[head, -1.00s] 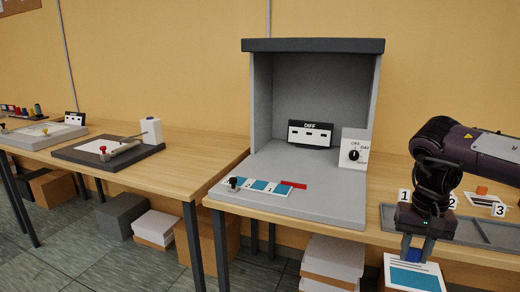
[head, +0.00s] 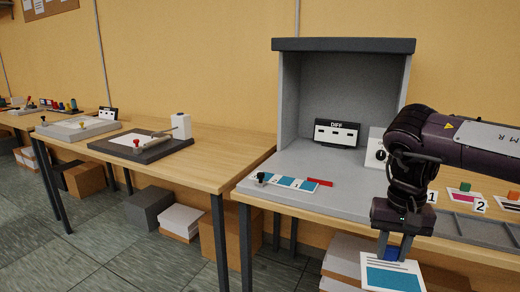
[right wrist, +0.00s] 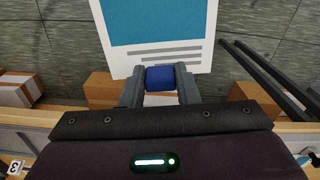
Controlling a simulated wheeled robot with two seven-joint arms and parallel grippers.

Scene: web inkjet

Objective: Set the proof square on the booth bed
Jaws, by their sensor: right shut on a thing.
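The proof square (head: 393,276) is a white card with a teal patch and grey print lines. My right gripper (head: 394,250) is shut on its blue grip tab and holds it hanging in front of the table edge. In the right wrist view the fingers close on the blue tab (right wrist: 160,78), with the white and teal card (right wrist: 160,25) beyond. The booth bed (head: 315,165) is the grey floor of the grey booth, left of and behind the gripper. My left gripper is not in view.
On the bed lie a teal and white strip (head: 289,182) with a black knob, and a red bar (head: 319,181). The DIFF box (head: 337,133) stands at the back, a white dial box (head: 376,150) at the right. A grey tray (head: 470,227) lies right of the booth.

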